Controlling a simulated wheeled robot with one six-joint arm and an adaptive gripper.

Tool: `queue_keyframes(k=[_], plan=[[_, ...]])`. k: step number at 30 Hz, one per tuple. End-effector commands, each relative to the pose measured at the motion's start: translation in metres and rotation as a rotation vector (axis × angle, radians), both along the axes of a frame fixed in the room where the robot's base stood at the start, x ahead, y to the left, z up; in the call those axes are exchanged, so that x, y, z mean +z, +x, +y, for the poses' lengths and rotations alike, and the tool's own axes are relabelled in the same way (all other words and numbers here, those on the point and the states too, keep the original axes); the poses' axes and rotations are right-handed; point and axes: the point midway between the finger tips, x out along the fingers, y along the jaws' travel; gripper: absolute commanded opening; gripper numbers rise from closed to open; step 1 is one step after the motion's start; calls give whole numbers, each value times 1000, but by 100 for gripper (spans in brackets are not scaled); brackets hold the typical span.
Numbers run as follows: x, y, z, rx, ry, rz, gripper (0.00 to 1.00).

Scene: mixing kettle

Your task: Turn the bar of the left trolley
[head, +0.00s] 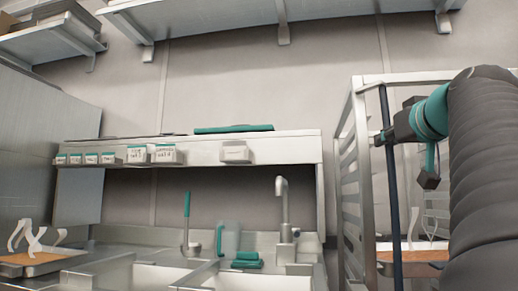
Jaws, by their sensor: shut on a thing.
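A trolley (352,130) with a pale metal frame and slatted side stands at the right. A dark, thin bar (391,205) runs nearly upright down its front, from near the top rail to the bottom of the picture. My gripper (383,137) reaches in from the right and is shut on the bar near its upper end. The fingertips are small here, and my arm hides the trolley's right side.
A tray (412,268) with pale strips sits low in the trolley. To the left are sinks (160,276), a tap (283,205), a jug (229,238) and a shelf (290,150) with small labelled boxes. Wall shelves (215,15) hang above. Another tray (40,265) lies far left.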

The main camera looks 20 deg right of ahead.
Motion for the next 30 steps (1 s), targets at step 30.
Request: queue_keyframes(k=[30], plan=[[0,22,-22,599,3,2,0]])
